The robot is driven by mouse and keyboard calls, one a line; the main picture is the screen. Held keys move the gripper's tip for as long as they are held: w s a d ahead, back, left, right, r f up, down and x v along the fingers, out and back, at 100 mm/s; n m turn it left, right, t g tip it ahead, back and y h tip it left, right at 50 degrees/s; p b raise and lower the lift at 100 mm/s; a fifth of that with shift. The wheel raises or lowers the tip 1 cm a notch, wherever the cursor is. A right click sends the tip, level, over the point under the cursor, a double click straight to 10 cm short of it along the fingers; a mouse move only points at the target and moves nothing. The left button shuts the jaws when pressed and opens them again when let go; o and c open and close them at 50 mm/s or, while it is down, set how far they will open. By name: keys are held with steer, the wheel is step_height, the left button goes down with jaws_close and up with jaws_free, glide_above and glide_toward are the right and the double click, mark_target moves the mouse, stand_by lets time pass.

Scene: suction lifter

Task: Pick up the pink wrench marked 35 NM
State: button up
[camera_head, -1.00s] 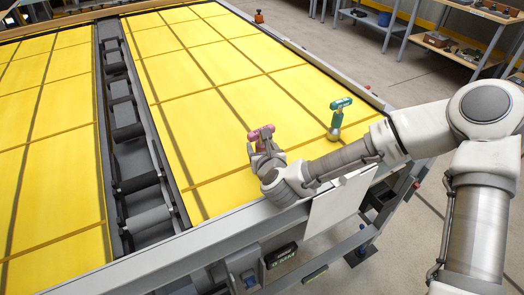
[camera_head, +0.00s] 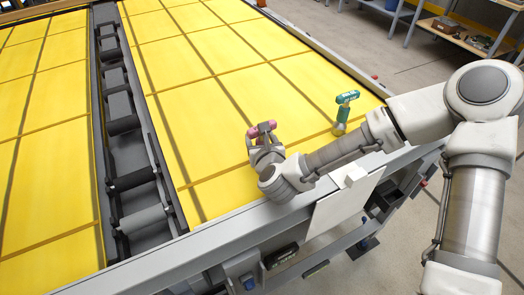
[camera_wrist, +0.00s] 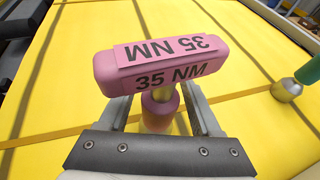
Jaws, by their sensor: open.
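The pink wrench (camera_wrist: 165,62) marked 35 NM stands upright on the yellow table, its wide pink head on top and a metal shaft below. In the head view the pink wrench (camera_head: 262,129) shows just beyond my gripper (camera_head: 262,142). In the wrist view my gripper (camera_wrist: 163,112) is open, with one finger on each side of the shaft below the head. The head hides parts of the fingertips, and I cannot tell whether they touch the shaft.
A green wrench (camera_head: 343,108) stands on the table to the right, near my forearm; its edge also shows in the wrist view (camera_wrist: 297,80). The yellow panel table (camera_head: 190,60) is otherwise clear around the pink wrench. Shelves (camera_head: 460,38) stand at the back right.

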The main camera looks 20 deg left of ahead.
jaws_close()
steer(key=shift+r, duration=0.1)
stand_by(0.4)
steer(key=shift+r, duration=0.4)
steer(key=d+r+p, duration=0.1)
steer(key=d+r, duration=0.9)
steer(key=d, duration=0.1)
steer(key=shift+s+d+p, duration=0.25)
steer(key=shift+d+p, duration=0.05)
steer(key=shift+p, duration=0.1)
